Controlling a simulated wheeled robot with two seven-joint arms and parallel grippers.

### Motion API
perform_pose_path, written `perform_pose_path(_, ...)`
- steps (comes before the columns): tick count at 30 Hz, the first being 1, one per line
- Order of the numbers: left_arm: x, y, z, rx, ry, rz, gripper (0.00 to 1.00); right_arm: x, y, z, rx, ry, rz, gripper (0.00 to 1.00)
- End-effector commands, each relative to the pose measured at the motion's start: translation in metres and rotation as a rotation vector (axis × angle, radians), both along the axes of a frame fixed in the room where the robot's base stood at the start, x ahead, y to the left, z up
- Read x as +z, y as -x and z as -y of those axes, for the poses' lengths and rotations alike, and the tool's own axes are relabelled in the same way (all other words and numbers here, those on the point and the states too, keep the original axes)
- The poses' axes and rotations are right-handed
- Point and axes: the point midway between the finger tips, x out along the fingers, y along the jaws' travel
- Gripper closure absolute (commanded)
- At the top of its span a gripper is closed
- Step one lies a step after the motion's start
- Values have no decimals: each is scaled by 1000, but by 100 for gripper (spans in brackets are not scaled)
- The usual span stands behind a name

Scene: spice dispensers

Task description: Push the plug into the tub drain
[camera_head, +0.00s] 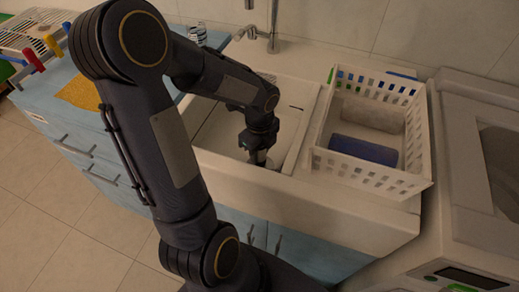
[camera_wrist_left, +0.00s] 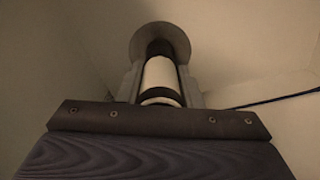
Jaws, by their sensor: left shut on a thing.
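The white tub (camera_head: 297,128) is set in the counter, and my left arm reaches down into it. My left gripper (camera_head: 259,160) is low inside the tub, near its front wall. In the left wrist view my left gripper (camera_wrist_left: 160,92) is shut on the plug (camera_wrist_left: 160,74), a pale cylinder with dark bands. A round grey disc (camera_wrist_left: 160,40) shows at the plug's far end; I cannot tell whether it is the plug's flange or the drain ring. The drain is not clearly seen in the head view. My right gripper is out of view.
A white basket (camera_head: 420,183) with rolled towels (camera_head: 362,149) stands right of the tub. A faucet (camera_head: 272,40) is behind it. A washing machine (camera_head: 465,180) is at the right. A dark cord (camera_wrist_left: 275,99) crosses the wrist view.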

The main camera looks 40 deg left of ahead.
Motion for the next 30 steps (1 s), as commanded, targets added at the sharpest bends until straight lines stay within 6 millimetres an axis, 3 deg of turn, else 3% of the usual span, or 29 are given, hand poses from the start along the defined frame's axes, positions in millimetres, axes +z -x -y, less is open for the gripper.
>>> perform_pose_path(30,-25,0,0,0,0,0,91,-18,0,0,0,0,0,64)
